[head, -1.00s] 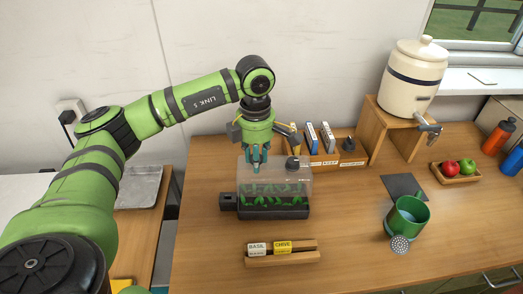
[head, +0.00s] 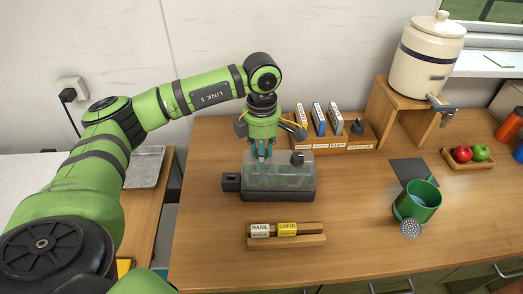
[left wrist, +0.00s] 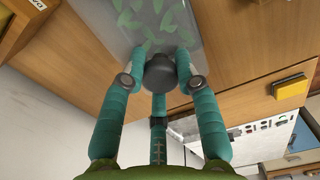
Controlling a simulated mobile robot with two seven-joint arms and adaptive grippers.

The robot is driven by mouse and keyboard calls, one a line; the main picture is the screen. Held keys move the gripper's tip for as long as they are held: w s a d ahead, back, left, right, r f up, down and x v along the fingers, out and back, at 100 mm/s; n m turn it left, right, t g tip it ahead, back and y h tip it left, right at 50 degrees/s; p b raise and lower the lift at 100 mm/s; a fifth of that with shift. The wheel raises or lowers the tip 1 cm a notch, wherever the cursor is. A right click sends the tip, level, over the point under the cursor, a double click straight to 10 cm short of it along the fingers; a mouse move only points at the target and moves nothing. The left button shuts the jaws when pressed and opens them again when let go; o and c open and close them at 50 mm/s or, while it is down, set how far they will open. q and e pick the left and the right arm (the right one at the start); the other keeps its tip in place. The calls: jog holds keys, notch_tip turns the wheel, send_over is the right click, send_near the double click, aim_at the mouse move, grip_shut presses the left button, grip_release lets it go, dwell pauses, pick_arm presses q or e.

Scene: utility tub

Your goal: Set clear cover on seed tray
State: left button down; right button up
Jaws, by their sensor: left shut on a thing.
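The clear cover (head: 281,172) is a see-through box, level over the black seed tray (head: 278,196), with green seedlings showing dimly through it. Its lower edge appears to meet the tray rim; I cannot tell whether it is fully seated. My left gripper (head: 264,153) points down at the cover's top, left of a dark round piece (head: 297,158). In the left wrist view, my left gripper (left wrist: 165,65) has its teal fingers closed around a rounded grey knob (left wrist: 160,74) at the cover (left wrist: 155,25). My right gripper is not in view.
A wooden label holder (head: 287,242) with basil and chive tags lies in front of the tray. A rack of seed packets (head: 325,143) stands close behind. A green watering can (head: 416,201), a dark mat (head: 414,172) and a fruit tray (head: 468,163) stand right. Bench between is clear.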

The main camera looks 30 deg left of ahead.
pick_arm(q)
jog(key=shift+f+b, duration=0.25)
jog(key=shift+b, duration=0.15)
dwell(0.3)
jog(key=c, duration=0.8)
grip_release()
jog(key=shift+c, duration=0.2)
